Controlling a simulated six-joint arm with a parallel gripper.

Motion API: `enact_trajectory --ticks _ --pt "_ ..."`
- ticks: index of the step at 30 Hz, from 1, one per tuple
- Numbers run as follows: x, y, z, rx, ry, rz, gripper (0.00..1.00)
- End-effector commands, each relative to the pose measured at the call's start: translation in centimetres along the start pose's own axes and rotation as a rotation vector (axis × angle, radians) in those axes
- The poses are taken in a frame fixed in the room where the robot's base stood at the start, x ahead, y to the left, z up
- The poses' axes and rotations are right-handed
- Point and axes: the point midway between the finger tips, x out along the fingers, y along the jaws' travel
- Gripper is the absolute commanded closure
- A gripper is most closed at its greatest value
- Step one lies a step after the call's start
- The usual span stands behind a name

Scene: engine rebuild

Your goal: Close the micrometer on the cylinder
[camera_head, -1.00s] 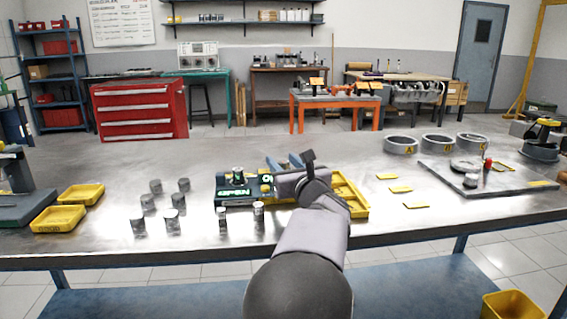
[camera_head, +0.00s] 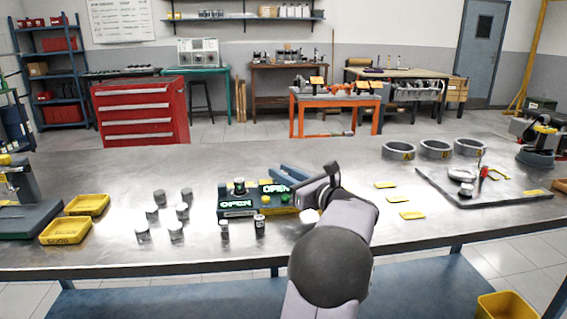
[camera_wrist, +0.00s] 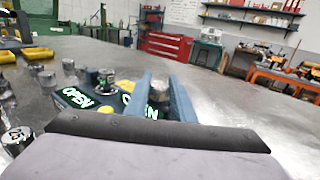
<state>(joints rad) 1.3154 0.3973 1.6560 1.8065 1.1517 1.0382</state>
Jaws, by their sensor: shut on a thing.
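The micrometer station (camera_head: 238,212) is a dark green block near the middle of the bench, with two lit green displays that both read OPEN. It also shows in the wrist view (camera_wrist: 76,97). A metal cylinder (camera_head: 239,186) stands upright on its left part; it also shows in the wrist view (camera_wrist: 106,80). My gripper (camera_wrist: 160,80) has two blue fingers at the station's right side. They are shut on a grey cylinder-like piece (camera_wrist: 160,94). Its lower end is hidden, so I cannot tell whether it rests on the station. My gripper (camera_head: 288,175) is partly hidden by its wrist in the head view.
Several loose cylinders (camera_head: 183,212) stand left of and before the station. Yellow trays (camera_head: 66,231) lie further left. Yellow tags (camera_head: 398,198), grey rings (camera_head: 436,150) and a dark plate (camera_head: 500,195) are at right. Bare bench lies behind the station.

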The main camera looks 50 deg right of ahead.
Motion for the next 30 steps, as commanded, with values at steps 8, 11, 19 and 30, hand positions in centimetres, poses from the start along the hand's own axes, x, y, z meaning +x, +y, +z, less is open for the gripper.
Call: enact_trajectory --ticks 8,11,19,30 --pt "-0.02 -0.19 0.62 0.004 0.003 0.224 1.00" --pt "0.00 -0.14 0.56 0.004 0.003 0.292 1.00" --pt "0.00 -0.02 0.38 0.003 0.002 0.434 1.00" --pt "0.00 0.05 0.13 0.003 0.001 0.546 1.00"
